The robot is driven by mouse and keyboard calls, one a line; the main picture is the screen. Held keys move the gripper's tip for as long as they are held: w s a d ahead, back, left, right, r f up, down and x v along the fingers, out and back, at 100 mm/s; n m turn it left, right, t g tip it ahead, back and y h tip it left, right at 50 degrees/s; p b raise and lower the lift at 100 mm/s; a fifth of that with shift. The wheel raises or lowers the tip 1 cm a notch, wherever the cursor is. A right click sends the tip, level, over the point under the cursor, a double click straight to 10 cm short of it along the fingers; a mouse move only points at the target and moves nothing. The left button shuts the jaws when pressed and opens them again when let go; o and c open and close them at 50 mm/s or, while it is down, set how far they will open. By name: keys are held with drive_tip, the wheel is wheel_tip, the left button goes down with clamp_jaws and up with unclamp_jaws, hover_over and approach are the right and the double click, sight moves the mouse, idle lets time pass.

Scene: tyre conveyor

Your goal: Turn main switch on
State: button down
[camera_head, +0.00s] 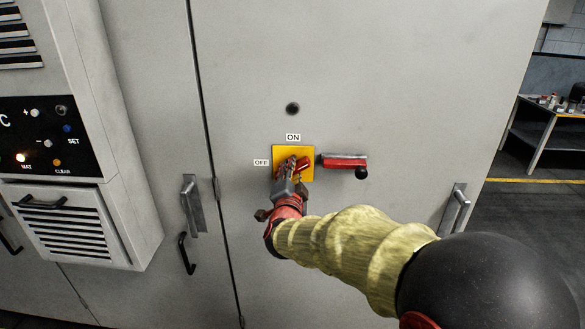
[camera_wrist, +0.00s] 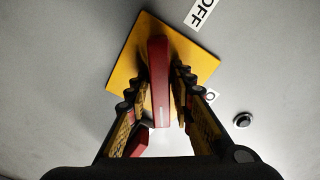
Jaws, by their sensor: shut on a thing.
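The main switch has a square yellow plate (camera_head: 279,151) on a grey cabinet door, with a red handle (camera_head: 304,163). The ON label (camera_head: 293,137) is above the plate and the OFF label (camera_head: 261,162) is to its left. In the head view the handle looks slanted, partly hidden by my gripper (camera_head: 290,172). In the wrist view the red handle (camera_wrist: 158,70) stands between the two fingers of my gripper, which is shut on it. The yellow plate (camera_wrist: 198,62) is behind it, and the OFF label (camera_wrist: 201,12) is at the upper right.
A red lever with a black knob (camera_head: 345,162) sticks out just right of the plate. A round dark hole or button (camera_head: 292,108) is above. Door handles (camera_head: 193,205) (camera_head: 455,210) are at both sides. A control panel (camera_head: 45,137) juts out at left.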

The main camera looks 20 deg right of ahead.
drive_tip(key=n+p, duration=0.2)
drive_tip(key=n, duration=0.3)
drive_tip(key=shift+n+p, duration=0.3)
drive_tip(key=n+p, duration=0.3)
drive_tip(key=n, duration=0.2)
drive_tip(key=shift+n, duration=0.3)
drive_tip(key=c, duration=1.7)
unclamp_jaws()
drive_tip(key=v, duration=1.2)
